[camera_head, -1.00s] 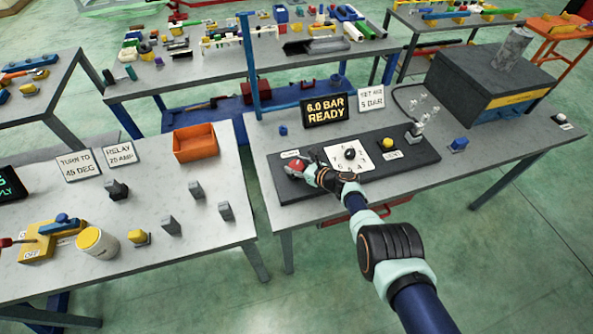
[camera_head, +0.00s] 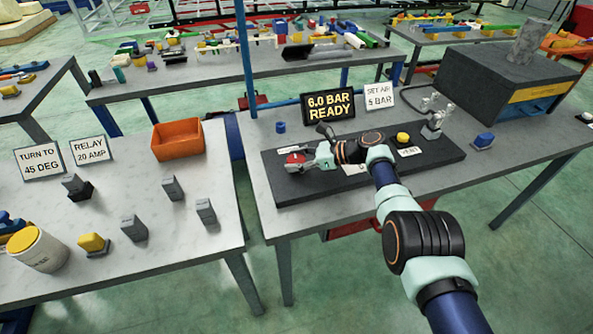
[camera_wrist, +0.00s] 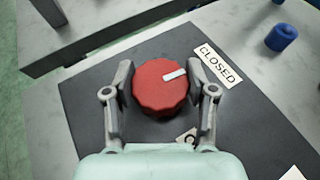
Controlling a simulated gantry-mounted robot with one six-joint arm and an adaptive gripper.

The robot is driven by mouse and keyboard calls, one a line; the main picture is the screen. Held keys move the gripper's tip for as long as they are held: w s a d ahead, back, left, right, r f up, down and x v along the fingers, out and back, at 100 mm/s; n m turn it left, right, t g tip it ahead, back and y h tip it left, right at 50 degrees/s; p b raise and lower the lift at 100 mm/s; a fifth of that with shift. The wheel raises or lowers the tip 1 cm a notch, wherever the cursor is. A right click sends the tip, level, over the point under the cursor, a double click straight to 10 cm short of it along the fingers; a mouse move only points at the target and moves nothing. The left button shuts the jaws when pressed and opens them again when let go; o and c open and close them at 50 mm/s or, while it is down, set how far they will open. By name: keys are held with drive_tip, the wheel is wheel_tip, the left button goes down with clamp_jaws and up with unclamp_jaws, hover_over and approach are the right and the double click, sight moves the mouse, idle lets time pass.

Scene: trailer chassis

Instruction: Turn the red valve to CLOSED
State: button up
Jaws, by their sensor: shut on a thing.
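The red valve (camera_wrist: 158,98) is a round, scalloped knob on a dark panel (camera_wrist: 85,105). Its white mark points right and slightly up in the wrist view, toward the CLOSED label (camera_wrist: 218,65). My gripper (camera_wrist: 162,88) has one finger on each side of the knob and is shut on it. A second label (camera_wrist: 187,136) below the knob is mostly hidden. In the head view, the red valve (camera_head: 296,159) is at the panel's left end, and my gripper (camera_head: 313,158) reaches it from the right, partly covering it.
A sign (camera_head: 328,106) behind the panel reads "6.0 BAR READY"; another (camera_head: 380,97) reads "SET AIR 5 BAR". A yellow button (camera_head: 403,138) is right of my wrist. A blue cap (camera_wrist: 283,37) stands beyond the CLOSED label. A blue post (camera_head: 246,60) rises at the bench's left.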

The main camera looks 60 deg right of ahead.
drive_tip(key=shift+r, duration=0.1)
idle(0.4)
drive_tip(key=o, duration=1.2)
drive_tip(key=shift+s, duration=0.1)
drive_tip(key=v, duration=1.1)
drive_tip(key=shift+s+d+r, duration=0.2)
drive_tip(key=shift+s, duration=0.15)
